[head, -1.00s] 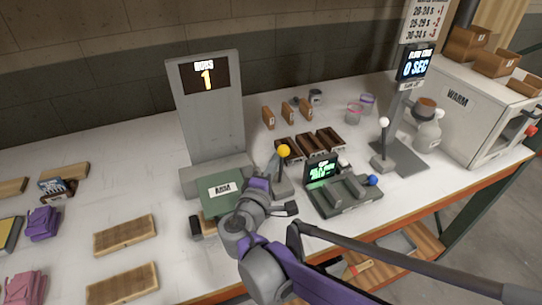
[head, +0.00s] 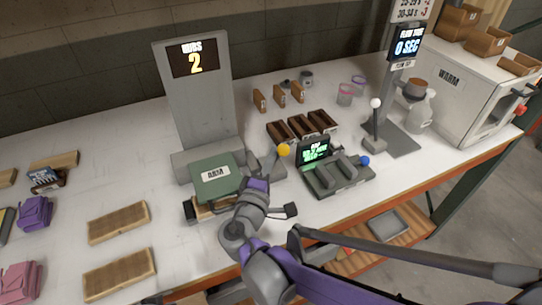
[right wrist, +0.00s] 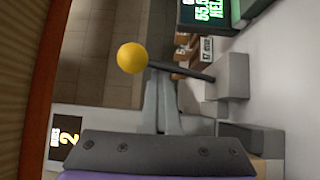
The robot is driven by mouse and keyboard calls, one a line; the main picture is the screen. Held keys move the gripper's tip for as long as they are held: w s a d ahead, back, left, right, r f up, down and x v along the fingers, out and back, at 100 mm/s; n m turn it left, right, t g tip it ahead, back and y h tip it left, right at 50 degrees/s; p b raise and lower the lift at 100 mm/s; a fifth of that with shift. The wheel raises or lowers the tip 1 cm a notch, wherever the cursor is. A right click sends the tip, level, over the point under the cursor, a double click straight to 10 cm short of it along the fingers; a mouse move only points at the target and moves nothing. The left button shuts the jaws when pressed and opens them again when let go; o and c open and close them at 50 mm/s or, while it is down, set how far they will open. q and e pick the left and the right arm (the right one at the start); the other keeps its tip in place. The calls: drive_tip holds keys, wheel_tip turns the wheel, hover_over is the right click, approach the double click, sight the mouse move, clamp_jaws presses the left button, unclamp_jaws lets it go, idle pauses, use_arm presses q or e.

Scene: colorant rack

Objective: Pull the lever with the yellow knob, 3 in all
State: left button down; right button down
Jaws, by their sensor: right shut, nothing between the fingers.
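The yellow knob (head: 283,150) tops a thin lever on a grey block beside the green plate marked ARM (head: 215,175). In the right wrist view the knob (right wrist: 131,57) sits at the end of a dark shaft on a light grey base (right wrist: 228,78). My right gripper (head: 262,187) is in front of and below the knob in the head view. It is shut with nothing in it, and a gap to the knob shows in the wrist view. A counter panel (head: 195,58) behind the plate reads 2. My left gripper is not in view.
A console with a green-text screen (head: 314,151) and a blue knob (head: 364,160) stands right of the lever. A white-knobbed lever (head: 376,104) is farther right. Brown bins (head: 325,121) sit behind. Wooden boards (head: 119,222) lie at left. The table's front edge is close to my right arm.

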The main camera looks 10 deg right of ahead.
drive_tip(key=shift+s+d+f, duration=0.1)
drive_tip(key=shift+s+f, duration=0.05)
drive_tip(key=shift+s, duration=0.05)
drive_tip(key=v, duration=1)
drive_tip(key=shift+s+a, duration=0.25)
idle(1.9)
